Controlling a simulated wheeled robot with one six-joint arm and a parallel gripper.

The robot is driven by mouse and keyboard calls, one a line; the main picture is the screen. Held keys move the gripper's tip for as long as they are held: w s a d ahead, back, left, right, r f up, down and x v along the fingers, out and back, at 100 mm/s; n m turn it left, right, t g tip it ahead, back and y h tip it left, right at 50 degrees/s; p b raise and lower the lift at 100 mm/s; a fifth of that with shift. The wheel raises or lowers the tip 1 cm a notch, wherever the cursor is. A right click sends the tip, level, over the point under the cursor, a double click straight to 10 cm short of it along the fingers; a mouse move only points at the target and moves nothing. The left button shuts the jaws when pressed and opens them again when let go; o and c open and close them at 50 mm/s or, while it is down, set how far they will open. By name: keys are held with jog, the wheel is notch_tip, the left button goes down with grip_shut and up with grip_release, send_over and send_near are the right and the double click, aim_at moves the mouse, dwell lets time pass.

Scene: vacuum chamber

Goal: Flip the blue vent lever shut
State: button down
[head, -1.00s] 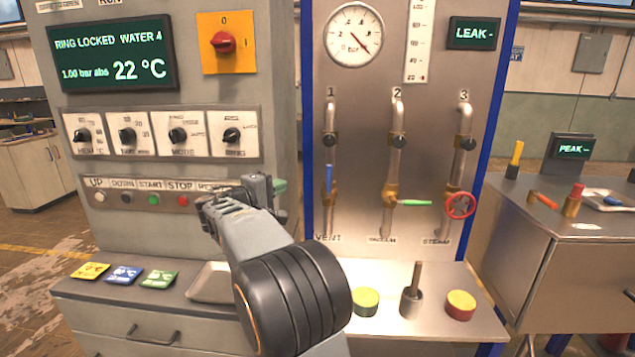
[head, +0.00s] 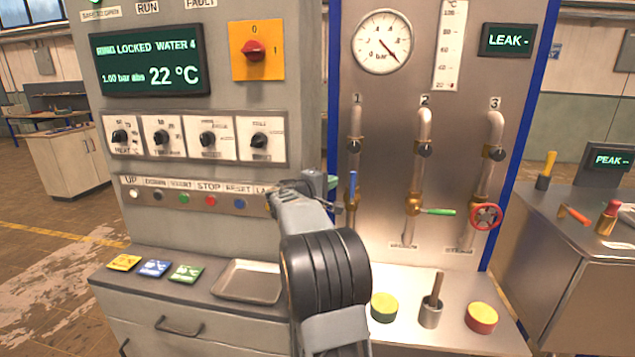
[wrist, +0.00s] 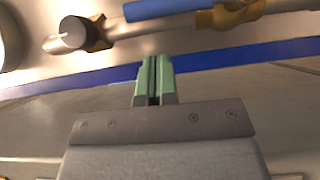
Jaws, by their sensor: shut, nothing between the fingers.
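The blue vent lever (head: 352,186) stands upright, in line with pipe 1, at its brass valve on the steel panel. In the wrist view the blue lever (wrist: 165,8) runs along the top edge, partly cut off, beside a brass fitting (wrist: 232,14). My gripper (head: 331,182) is just left of the lever in the head view, partly hidden behind my own wrist. In the wrist view its green fingertips (wrist: 154,60) are together and empty. They point toward the panel's blue edge, with a visible gap to the lever.
Pipe 2 has a green lever (head: 438,212) lying sideways, and pipe 3 a red handwheel (head: 486,216). Below are a green-and-yellow button (head: 384,307), a metal cup with a rod (head: 431,312) and a red-and-yellow button (head: 481,318). A metal tray (head: 248,282) lies left of my arm.

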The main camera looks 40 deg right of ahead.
aim_at(353, 185)
jog(key=shift+s+d+p, duration=0.3)
jog(key=shift+s+d, duration=0.9)
jog(key=shift+d, duration=0.05)
jog(key=shift+s+d, duration=0.1)
